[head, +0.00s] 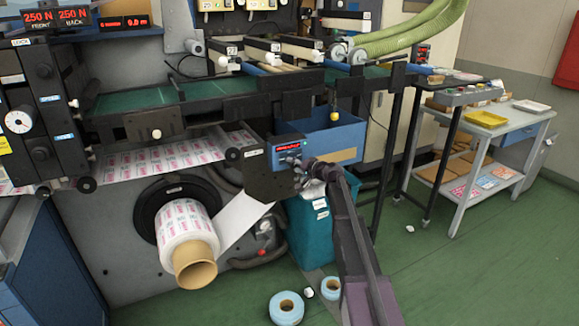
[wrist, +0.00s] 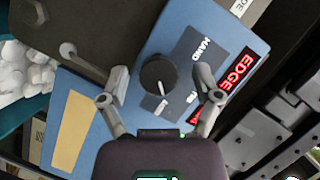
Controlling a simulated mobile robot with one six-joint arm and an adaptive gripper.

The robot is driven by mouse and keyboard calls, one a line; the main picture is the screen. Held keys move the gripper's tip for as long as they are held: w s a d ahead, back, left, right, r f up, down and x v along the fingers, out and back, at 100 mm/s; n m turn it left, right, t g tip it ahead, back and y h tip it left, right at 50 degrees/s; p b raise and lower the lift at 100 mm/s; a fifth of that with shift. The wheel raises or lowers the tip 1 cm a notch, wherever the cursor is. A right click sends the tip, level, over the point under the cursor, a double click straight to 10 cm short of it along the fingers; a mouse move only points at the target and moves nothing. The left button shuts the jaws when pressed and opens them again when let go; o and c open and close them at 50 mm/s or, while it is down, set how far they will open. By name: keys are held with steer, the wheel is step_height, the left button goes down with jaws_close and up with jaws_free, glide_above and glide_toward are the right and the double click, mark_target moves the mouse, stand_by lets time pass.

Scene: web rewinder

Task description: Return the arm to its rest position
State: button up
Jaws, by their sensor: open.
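My gripper (head: 298,165) is at the end of my outstretched arm, in front of a small blue control box (head: 288,146) with a red-lit display. In the wrist view my gripper (wrist: 163,78) is open, its two fingers apart on either side of a black round knob (wrist: 157,74) on the box's face. Nothing is held between the fingers. I cannot tell whether a fingertip touches the panel. Labels reading "EDGE" (wrist: 237,70) and "HAND" show beside the knob. In the head view the knob is hidden by my gripper.
A printed roll (head: 184,226) on a core sticks out at lower left, its web running up to rollers. A teal bin (head: 310,235) stands below my arm. Blue rings (head: 286,307) lie on the floor.

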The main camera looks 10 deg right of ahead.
steer(key=s+a+f+n+g+h, duration=0.2)
steer(key=s+f+g, duration=0.25)
steer(key=s, duration=0.75)
steer(key=s+a+f+n+g+h, duration=0.1)
steer(key=s+f+g+h, duration=0.3)
steer(key=s, duration=0.8)
steer(key=s+a+f+n+g+h, duration=0.15)
steer(key=s+f, duration=0.35)
steer(key=s, duration=0.7)
steer(key=s+d+g+h, duration=0.2)
steer(key=s+d, duration=0.1)
steer(key=s, duration=0.6)
step_height(320, 180, up, 12)
steer(key=p, duration=1.3)
steer(key=shift+w+r, duration=0.15)
steer(key=shift+a, duration=0.1)
